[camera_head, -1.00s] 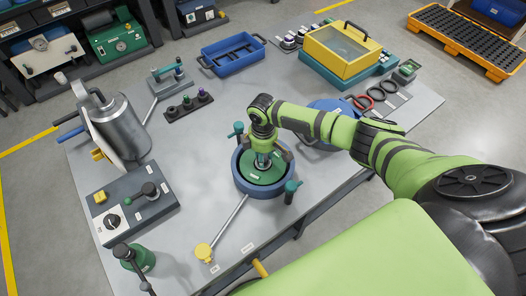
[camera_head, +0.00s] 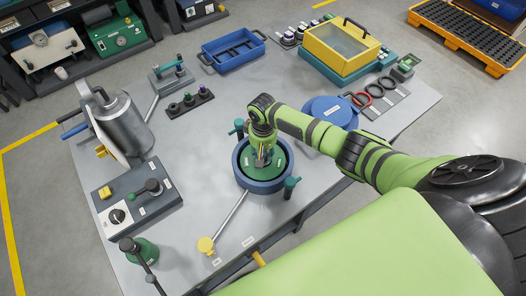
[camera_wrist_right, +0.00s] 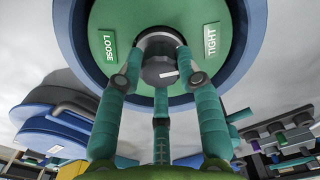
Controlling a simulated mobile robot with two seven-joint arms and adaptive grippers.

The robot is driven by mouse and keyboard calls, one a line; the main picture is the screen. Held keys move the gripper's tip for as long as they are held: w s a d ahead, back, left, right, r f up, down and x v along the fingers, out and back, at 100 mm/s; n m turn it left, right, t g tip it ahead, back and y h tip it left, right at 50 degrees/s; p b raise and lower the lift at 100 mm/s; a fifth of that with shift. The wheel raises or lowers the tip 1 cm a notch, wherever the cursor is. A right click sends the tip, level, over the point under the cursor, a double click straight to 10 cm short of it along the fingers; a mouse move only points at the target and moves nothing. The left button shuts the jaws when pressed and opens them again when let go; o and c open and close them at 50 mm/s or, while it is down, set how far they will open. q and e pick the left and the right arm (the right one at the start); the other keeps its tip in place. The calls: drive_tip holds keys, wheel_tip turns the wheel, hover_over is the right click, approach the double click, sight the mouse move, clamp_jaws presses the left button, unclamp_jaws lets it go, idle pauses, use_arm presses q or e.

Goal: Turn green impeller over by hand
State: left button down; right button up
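The green impeller (camera_head: 276,167) is a round green disc lying inside a blue ring-shaped housing (camera_head: 244,180) at the table's front middle. In the right wrist view, the impeller (camera_wrist_right: 112,18) carries LOOSE and TIGHT labels and a grey central hub (camera_wrist_right: 158,50) with a small white mark. My right gripper (camera_head: 262,160) comes down on it from above. In the right wrist view its teal fingers (camera_wrist_right: 160,72) close around the hub from both sides, with another finger behind. The fingertips appear to touch the hub. My left gripper is not in view.
Teal clamps (camera_head: 291,184) stand at the housing's rim. A blue lid (camera_head: 330,112) lies to the right, beneath my right arm. A rod with a yellow end (camera_head: 206,245) lies in front. A steel canister (camera_head: 122,122) and grey control box (camera_head: 120,190) stand left.

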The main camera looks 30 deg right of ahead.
drive_tip(key=o, duration=0.6)
